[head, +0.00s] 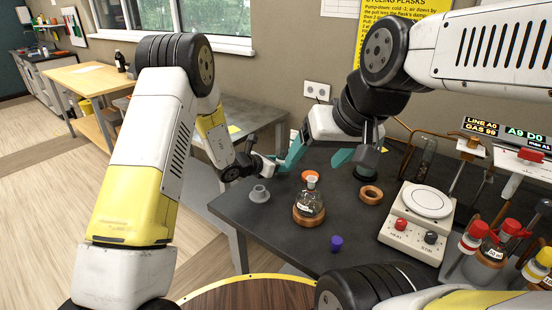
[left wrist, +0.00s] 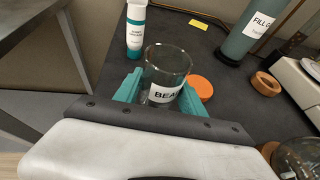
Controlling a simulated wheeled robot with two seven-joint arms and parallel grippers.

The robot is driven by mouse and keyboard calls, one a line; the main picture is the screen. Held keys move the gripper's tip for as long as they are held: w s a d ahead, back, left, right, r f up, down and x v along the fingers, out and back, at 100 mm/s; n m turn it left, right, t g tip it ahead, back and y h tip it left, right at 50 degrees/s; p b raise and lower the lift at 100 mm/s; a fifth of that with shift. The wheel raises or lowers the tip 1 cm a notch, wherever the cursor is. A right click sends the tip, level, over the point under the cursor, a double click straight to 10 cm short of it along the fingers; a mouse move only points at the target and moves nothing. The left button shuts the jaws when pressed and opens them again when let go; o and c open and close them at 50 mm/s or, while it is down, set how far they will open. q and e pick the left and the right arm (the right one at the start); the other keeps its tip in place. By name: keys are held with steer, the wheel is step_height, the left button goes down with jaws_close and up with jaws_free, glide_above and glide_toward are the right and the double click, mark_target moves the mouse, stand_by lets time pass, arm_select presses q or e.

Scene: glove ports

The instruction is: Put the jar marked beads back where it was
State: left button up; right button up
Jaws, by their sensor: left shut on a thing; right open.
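The jar marked beads (left wrist: 165,66) is a clear glass jar with a white label, partly hidden, reading "BEA". In the left wrist view it stands between the teal fingers of my left gripper (left wrist: 157,92), which is shut on it. Its base is hidden, so I cannot tell if it touches the bench. In the head view my left gripper (head: 279,163) is over the far left part of the dark bench (head: 285,228), and I cannot make the jar out clearly there. My right gripper (head: 319,155) is open and empty, close to the left one.
An orange disc (left wrist: 200,87) lies close right of the jar. A white-and-teal tube (left wrist: 136,28) stands behind it. A flask (head: 309,203) on a cork ring, a grey cone (head: 259,194), a purple piece (head: 336,243) and a hot plate (head: 418,222) are on the bench.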

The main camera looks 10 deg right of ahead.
arm_select(q)
steer(key=shift+f, duration=0.4)
steer(key=o, duration=1.5)
steer(key=shift+c, duration=0.2)
